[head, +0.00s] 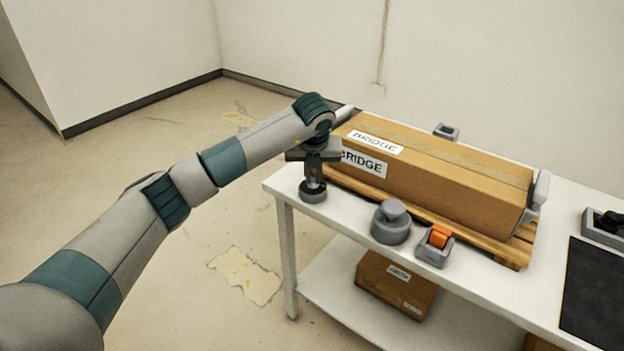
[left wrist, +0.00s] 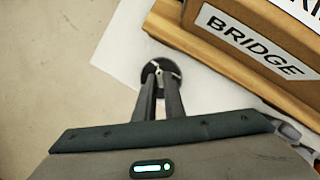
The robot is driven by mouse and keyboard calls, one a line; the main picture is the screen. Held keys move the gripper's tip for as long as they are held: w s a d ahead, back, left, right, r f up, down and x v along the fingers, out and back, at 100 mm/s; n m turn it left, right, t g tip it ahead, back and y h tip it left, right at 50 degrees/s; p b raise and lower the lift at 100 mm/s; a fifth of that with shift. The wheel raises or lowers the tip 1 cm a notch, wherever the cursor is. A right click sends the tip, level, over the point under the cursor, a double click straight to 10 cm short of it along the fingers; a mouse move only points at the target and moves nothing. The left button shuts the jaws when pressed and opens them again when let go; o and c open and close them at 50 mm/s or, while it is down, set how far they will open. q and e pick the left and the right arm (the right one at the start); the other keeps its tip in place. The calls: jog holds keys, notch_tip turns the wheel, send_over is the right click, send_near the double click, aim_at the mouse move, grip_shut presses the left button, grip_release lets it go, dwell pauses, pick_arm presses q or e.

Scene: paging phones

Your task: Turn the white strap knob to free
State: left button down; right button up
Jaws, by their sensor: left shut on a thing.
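The white strap knob (left wrist: 163,68) shows as a small white piece on a dark round base in the left wrist view. In the head view its grey round base (head: 313,194) stands on the table's left end. My left gripper (head: 315,181) points down over it, with its fingers closed on the knob. In the left wrist view the fingers (left wrist: 160,84) hide part of the knob, and I cannot read which way it is turned. My right gripper is not in view.
A long cardboard box (head: 440,175) marked BRIDGE lies on a wooden pallet (head: 515,253) just beside the knob. A grey round two-tier knob (head: 391,222) and an orange switch in a grey housing (head: 438,240) stand along the table's front edge. A black mat (head: 595,290) lies at right.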

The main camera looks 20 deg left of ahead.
pick_arm(q)
jog(key=shift+n+y+b, duration=0.3)
jog(key=shift+n+b, duration=0.05)
jog(key=shift+n, duration=0.55)
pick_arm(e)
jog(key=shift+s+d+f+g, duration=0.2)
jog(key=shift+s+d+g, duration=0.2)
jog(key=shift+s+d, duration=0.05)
pick_arm(q)
jog(key=c, duration=1.8)
grip_release()
jog(key=shift+c, duration=0.2)
jog(key=shift+d, duration=0.1)
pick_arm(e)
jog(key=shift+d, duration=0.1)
pick_arm(q)
jog(key=shift+r, duration=0.1)
